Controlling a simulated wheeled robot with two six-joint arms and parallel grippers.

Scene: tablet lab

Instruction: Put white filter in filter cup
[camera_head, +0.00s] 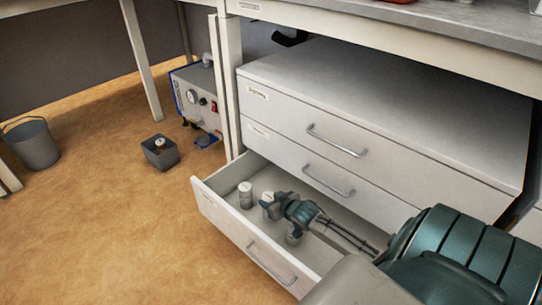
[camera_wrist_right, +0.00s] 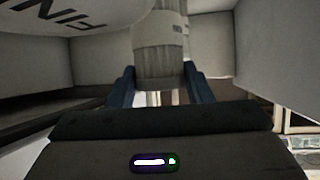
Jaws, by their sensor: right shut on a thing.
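My right gripper (camera_head: 272,207) reaches down into the open bottom drawer (camera_head: 330,258). It is shut on a small pale cylinder with a white top (camera_head: 267,197). In the right wrist view this cylinder (camera_wrist_right: 160,55) stands between the blue fingers, with a ribbed lower part and a banded upper part. A similar white-topped container (camera_head: 245,194) stands upright in the drawer to the left, apart from the gripper. Another grey container (camera_head: 294,236) is partly hidden below my arm. I cannot tell which is the filter cup, and I cannot make out the white filter. My left gripper is out of view.
A large round lettered surface (camera_wrist_right: 65,18) is close by in the right wrist view. Two closed drawers (camera_head: 345,165) sit above the open one.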

